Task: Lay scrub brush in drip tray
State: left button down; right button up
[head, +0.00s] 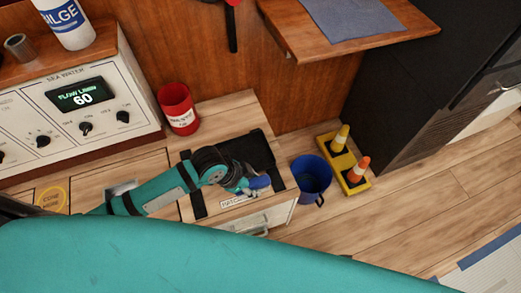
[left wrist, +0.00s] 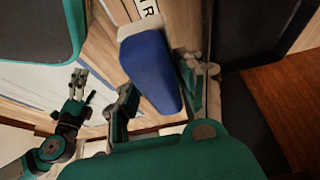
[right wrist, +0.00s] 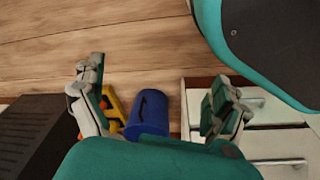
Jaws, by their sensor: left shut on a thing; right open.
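The scrub brush has a blue back and a pale side, and shows large between my left fingers in the left wrist view (left wrist: 150,68). In the head view only its blue end (head: 259,183) shows beside the fingers. My left gripper (head: 250,186) is shut on it, above the low wooden cabinet top. A black, flat, tray-like thing (head: 252,150) lies on that top just behind the gripper, partly hidden by my arm; I take it for the drip tray. My right gripper (right wrist: 155,78) is open and empty, with floor and a bucket beyond it.
A blue bucket (head: 312,176) stands on the floor right of the cabinet, beside a yellow stand with cones (head: 344,158). A red can (head: 178,108) stands behind my left arm. An instrument panel (head: 75,105) is at left.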

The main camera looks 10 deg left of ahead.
pick_arm(q)
jog(key=b, duration=0.3)
send_over(256, 153)
jog(key=s+a, duration=0.1)
jog(key=shift+a+f, duration=0.2)
jog(key=shift+f, duration=0.55)
jog(key=shift+f+b, duration=0.55)
jog(key=shift+f, duration=1.15)
pick_arm(e)
jog(key=w+r, duration=0.4)
jog(key=r, duration=1)
jog(key=shift+w+a+t, duration=0.15)
jog(key=shift+a+t, duration=0.05)
jog(key=shift+t, duration=0.2)
pick_arm(q)
jog(key=c, duration=0.8)
grip_release()
jog(key=shift+a+r, duration=0.1)
jog(key=shift+r, duration=0.1)
jog(key=shift+p+v, duration=1.65)
jog(key=shift+v, duration=4.15)
pick_arm(e)
notch_tip(256, 153, down, 11)
jog(key=s, duration=0.2)
jog(key=shift+s+f+g, duration=0.15)
jog(key=shift+s+g, duration=0.15)
